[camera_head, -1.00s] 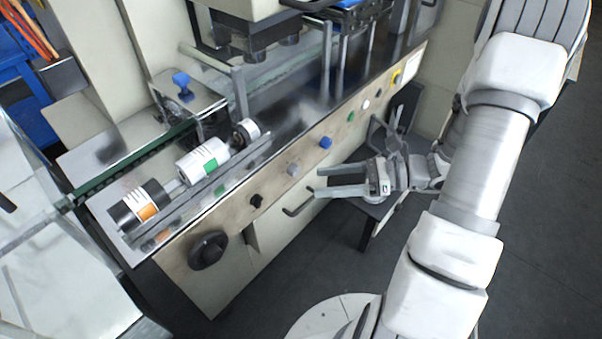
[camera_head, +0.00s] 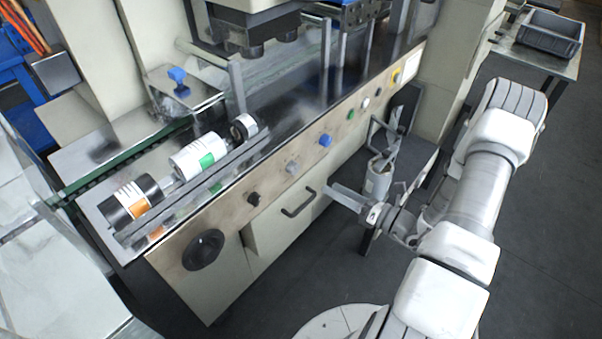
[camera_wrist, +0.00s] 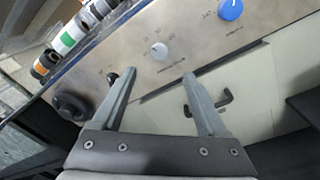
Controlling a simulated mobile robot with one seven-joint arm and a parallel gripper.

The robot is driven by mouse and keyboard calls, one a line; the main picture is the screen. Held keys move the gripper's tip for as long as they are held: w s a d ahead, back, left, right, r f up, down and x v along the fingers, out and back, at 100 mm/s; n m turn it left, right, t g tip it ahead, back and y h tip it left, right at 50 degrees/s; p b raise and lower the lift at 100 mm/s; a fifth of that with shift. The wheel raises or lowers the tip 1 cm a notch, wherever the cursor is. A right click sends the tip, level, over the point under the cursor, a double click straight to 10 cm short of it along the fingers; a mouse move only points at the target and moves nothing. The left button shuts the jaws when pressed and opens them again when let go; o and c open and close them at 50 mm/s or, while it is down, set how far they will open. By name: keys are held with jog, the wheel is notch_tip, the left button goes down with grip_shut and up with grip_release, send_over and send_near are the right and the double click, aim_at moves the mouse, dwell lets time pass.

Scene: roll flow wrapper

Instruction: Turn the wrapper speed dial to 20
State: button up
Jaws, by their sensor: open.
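The machine's front panel carries a row of knobs; I cannot read which is the wrapper speed dial. A grey-white dial (camera_head: 292,167) with scale marks sits mid-panel and also shows in the wrist view (camera_wrist: 159,51). A blue knob (camera_head: 325,140) (camera_wrist: 230,9) is to its right. A small black knob (camera_head: 254,199) (camera_wrist: 112,77) is to its left, then a large black handwheel (camera_head: 203,250) (camera_wrist: 70,106). My gripper (camera_head: 335,193) is open and empty, in front of the panel and apart from it. In the wrist view the grey dial lies just above the gap between the fingertips (camera_wrist: 159,74).
A dark drawer handle (camera_head: 299,202) sticks out below the knobs, close to my right finger in the wrist view (camera_wrist: 224,101). Film rolls (camera_head: 199,157) lie on the machine's top. A small stand with a canister (camera_head: 377,180) is behind my gripper. Dark floor is open at right.

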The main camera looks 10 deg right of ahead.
aim_at(297, 170)
jog(key=b+x, duration=0.1)
jog(key=x, duration=1)
jog(key=shift+w+a, duration=0.1)
jog(key=shift+w, duration=0.1)
grip_shut()
